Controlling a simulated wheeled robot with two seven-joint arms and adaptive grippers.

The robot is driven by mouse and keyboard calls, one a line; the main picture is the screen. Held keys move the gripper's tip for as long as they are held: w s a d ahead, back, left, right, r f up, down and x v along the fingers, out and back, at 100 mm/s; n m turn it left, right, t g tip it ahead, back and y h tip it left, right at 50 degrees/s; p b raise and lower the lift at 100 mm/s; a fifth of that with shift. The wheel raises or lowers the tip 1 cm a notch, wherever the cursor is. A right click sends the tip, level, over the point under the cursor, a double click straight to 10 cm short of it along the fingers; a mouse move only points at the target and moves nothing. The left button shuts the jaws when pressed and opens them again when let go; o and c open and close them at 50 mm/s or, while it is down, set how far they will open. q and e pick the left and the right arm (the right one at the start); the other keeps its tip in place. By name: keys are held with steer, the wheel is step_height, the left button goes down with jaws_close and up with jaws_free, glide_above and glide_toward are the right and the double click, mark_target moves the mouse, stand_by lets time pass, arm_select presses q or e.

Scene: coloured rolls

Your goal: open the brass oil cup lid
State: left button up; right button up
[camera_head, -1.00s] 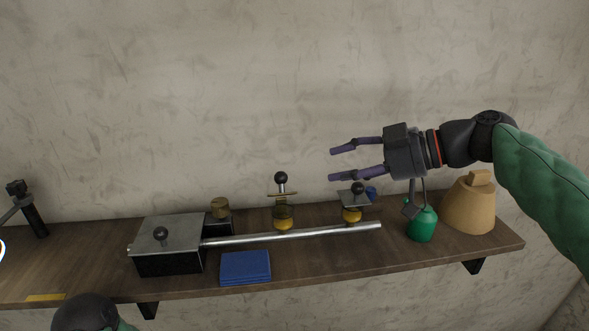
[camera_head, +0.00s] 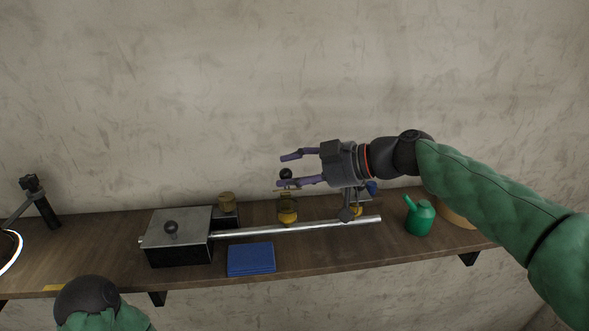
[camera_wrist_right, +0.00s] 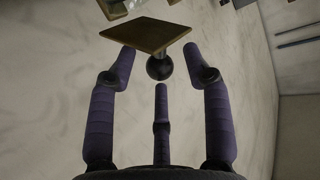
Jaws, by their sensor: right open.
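The brass plate lid (camera_head: 289,189) with a black ball knob (camera_head: 286,174) sits above a yellowish oil cup (camera_head: 288,216) on the shelf. My right gripper (camera_head: 302,170) is open, its purple fingers pointing left at the knob's height. In the head view the lower finger overlaps the lid and knob. In the right wrist view the square brass lid (camera_wrist_right: 147,35) and its ball knob (camera_wrist_right: 159,67) lie just beyond and between the spread fingertips (camera_wrist_right: 162,72). I see no clear contact. My left gripper is not in view.
A metal rod (camera_head: 300,229) runs along the shelf from a black box with a grey lid (camera_head: 166,227).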

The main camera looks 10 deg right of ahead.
steer(key=shift+d, duration=0.1)
jaws_close()
steer(key=shift+w, duration=0.2)
stand_by(0.6)
steer(key=shift+w+m+g+b, duration=0.3)
steer(key=shift+m+g+b, duration=0.1)
steer(key=shift+g+b, duration=0.1)
steer(key=shift+w+r+m+g+h, duration=0.25)
steer(key=shift+w+m+g+h, duration=0.15)
steer(key=shift+w+m+g, duration=0.25)
steer(key=shift+w+f+m+g+p, duration=0.1)
steer(key=shift+w+m+g+p, duration=0.4)
steer(key=shift+w+m+g, duration=0.5)
steer(key=shift+s, duration=0.1)
